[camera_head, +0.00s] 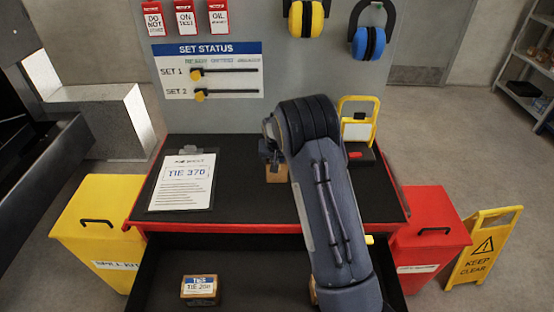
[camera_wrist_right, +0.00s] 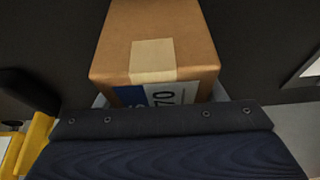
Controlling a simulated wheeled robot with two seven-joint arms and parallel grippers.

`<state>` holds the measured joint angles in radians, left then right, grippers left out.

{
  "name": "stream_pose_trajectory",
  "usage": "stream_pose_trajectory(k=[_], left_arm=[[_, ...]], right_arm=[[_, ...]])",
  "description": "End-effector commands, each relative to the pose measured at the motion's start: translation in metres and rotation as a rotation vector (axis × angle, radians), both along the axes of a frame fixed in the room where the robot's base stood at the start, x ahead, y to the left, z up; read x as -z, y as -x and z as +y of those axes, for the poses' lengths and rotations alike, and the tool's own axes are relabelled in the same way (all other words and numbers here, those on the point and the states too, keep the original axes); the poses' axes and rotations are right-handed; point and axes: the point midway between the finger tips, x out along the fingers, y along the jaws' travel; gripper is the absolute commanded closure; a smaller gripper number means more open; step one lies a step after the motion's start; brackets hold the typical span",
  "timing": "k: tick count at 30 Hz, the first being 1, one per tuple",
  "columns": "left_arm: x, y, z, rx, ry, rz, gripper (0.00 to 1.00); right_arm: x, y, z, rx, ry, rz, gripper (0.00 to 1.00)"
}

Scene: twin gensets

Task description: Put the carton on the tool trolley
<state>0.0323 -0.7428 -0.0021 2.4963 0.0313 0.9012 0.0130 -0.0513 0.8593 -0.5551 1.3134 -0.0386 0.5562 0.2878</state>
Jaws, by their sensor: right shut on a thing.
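The tool trolley (camera_head: 240,212) has a black top with a red front edge. My right arm reaches over it, and my right gripper (camera_head: 270,158) is mostly hidden behind the arm. A brown carton (camera_head: 277,174) shows just below it, over the black top. In the right wrist view the carton (camera_wrist_right: 155,40) has pale tape and a blue-and-white label ending in "70". My gripper (camera_wrist_right: 158,98) is shut on it, mostly hidden by the dark wrist cover. I cannot tell whether the carton touches the top. My left gripper is not in view.
A clipboard (camera_head: 183,182) reading "TIE 370" lies on the top's left. A yellow-handled item (camera_head: 357,130) stands at the back right. Another carton (camera_head: 199,289), labelled "TIE 200", sits in the open drawer (camera_head: 245,265). Yellow (camera_head: 97,230) and red (camera_head: 430,235) bins flank the trolley.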

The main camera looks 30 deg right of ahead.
Motion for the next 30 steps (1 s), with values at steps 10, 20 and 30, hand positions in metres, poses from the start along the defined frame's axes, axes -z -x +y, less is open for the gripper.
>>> stream_pose_trajectory(k=[10, 20, 30], left_arm=[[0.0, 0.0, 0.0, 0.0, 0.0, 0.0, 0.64], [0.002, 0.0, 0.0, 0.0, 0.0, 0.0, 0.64], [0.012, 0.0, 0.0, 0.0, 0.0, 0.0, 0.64]], right_arm=[[0.0, 0.0, 0.0, 0.0, -0.001, 0.001, 0.15], [-0.021, 0.005, 0.005, -0.002, -0.001, -0.003, 0.15], [-0.087, 0.03, 0.019, -0.001, -0.001, -0.003, 0.15]])
